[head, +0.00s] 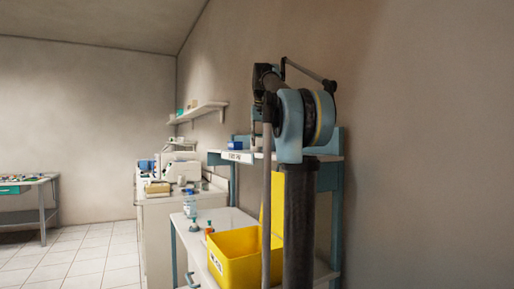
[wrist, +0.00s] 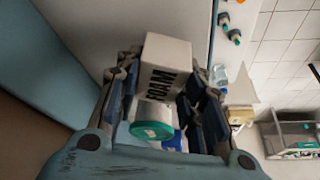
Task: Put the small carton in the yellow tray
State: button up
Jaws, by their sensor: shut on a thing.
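The small carton (wrist: 166,62) is a white box with dark "FOAM" lettering. In the wrist view it sits between the fingers of my gripper (wrist: 162,82), which is shut on it. I cannot make out the carton in the head view, where my arm covers part of the shelf area. The yellow tray (head: 228,262) is a deep bin with a label on its front, on the lower worktop of the bench in the head view. A taller yellow panel stands at its back right. My arm hides part of the tray, and its inside is barely visible.
Small bottles (head: 190,207) stand left of the tray. An upper shelf (head: 215,152) holds a blue item (head: 235,145). In the wrist view a green-lidded white jar (wrist: 152,129) shows beyond the fingers. A side table (head: 40,195) is far left, with open floor (head: 90,255) between.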

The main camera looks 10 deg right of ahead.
aim_at(259, 143)
jog(key=shift+w+d+f, duration=0.1)
jog(key=shift+w+f, duration=0.5)
jog(key=shift+w, duration=0.2)
jog(key=shift+w+f, duration=0.55)
jog(key=shift+w, duration=0.2)
jog(key=shift+f, duration=0.1)
jog(key=o, duration=0.9)
